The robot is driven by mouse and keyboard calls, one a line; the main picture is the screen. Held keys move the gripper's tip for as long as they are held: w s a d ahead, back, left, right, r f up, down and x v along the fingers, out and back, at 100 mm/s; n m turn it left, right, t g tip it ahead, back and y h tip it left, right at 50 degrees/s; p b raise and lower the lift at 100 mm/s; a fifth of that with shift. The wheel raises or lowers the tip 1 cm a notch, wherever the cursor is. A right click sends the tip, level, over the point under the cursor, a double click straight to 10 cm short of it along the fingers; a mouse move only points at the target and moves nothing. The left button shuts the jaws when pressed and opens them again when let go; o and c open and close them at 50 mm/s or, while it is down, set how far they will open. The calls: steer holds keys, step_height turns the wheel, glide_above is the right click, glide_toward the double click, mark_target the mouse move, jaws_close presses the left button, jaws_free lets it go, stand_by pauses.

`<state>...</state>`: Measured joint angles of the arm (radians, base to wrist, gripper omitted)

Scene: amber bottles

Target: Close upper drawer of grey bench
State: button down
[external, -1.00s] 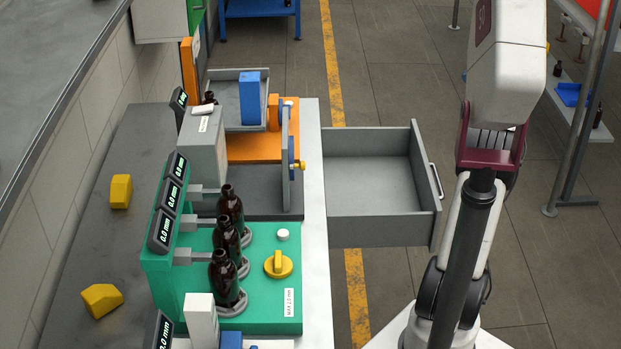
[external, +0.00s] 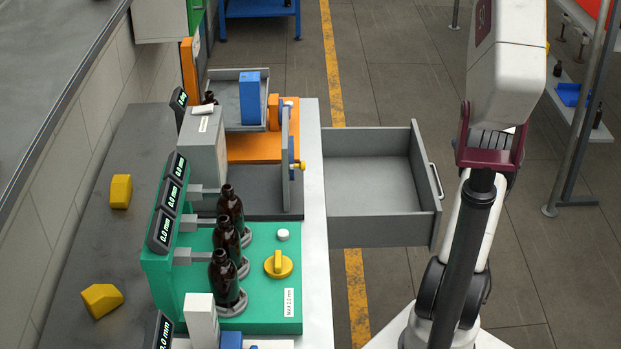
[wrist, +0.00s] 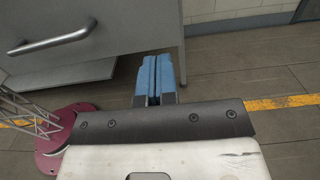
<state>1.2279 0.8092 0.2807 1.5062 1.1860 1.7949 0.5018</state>
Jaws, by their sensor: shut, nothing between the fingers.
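The upper drawer (external: 372,186) of the grey bench is pulled out to the right of the bench top in the external view, and its inside looks empty. Its bar handle (external: 436,181) is on the right-hand front panel. In the wrist view the grey drawer front (wrist: 120,28) fills the upper left, with the handle (wrist: 52,38) at the left. My gripper (wrist: 156,62) has blue fingertips, shut together and empty. In that view the tips are close to the lower right part of the drawer front; I cannot tell whether they touch it. The fingers are not visible in the external view.
The bench top (external: 316,230) carries a green fixture (external: 262,240) with several amber bottles (external: 222,278). A metal post frame (external: 580,110) stands at the right. The floor (external: 390,80) beyond the drawer is clear.

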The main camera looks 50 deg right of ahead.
stand_by(0.4)
steer(key=x, duration=1.4)
stand_by(0.4)
steer(key=x, duration=3.6)
steer(key=shift+f, duration=0.15)
steer(key=shift+w+a, duration=0.15)
glide_above(357, 159)
